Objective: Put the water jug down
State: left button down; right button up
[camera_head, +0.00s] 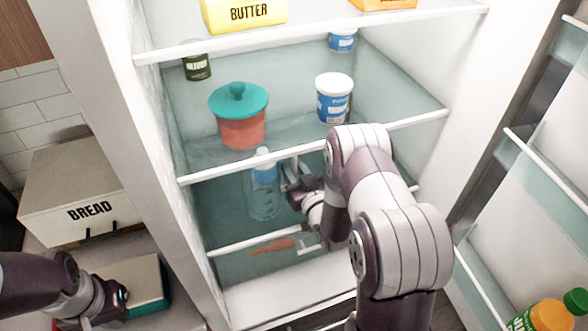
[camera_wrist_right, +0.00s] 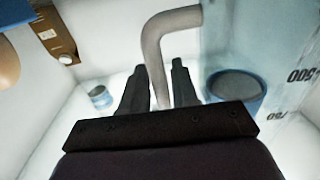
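The water jug (camera_head: 263,204) is clear with a blue and white top. It stands upright in the open fridge's lower compartment, left of my right gripper (camera_head: 300,190). Its clear wall with printed marks also shows in the right wrist view (camera_wrist_right: 285,60).
The shelf above (camera_head: 300,152) holds a red pot with a teal lid (camera_head: 239,118), a blue and white tub (camera_head: 333,98) and a dark can (camera_head: 197,67). An orange item (camera_head: 272,246) lies in front of the jug. A bread box (camera_head: 75,195) stands left of the fridge.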

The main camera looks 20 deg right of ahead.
jog(key=shift+o, duration=0.9)
jog(key=shift+w, duration=0.1)
jog(key=shift+r, duration=0.15)
jog(key=s+g+b, duration=0.1)
jog(key=s, duration=0.2)
jog(key=s+f+g, duration=0.1)
jog(key=s+g, duration=0.1)
jog(key=s, duration=0.1)
jog(key=s+a+f+n+g+b, duration=0.1)
jog(key=s, duration=0.1)
jog(key=shift+s+g+b, duration=0.35)
jog(key=shift+s+g, duration=0.05)
jog(key=s+a+r+g, duration=0.1)
jog(key=s+a+g, duration=0.2)
jog(key=s+g, duration=0.3)
jog(key=s+a+r+g, duration=0.2)
jog(key=s+g, duration=0.3)
jog(key=s, duration=0.3)
jog(key=shift+a+m+g, duration=0.4)
jog(key=shift+a, duration=0.5)
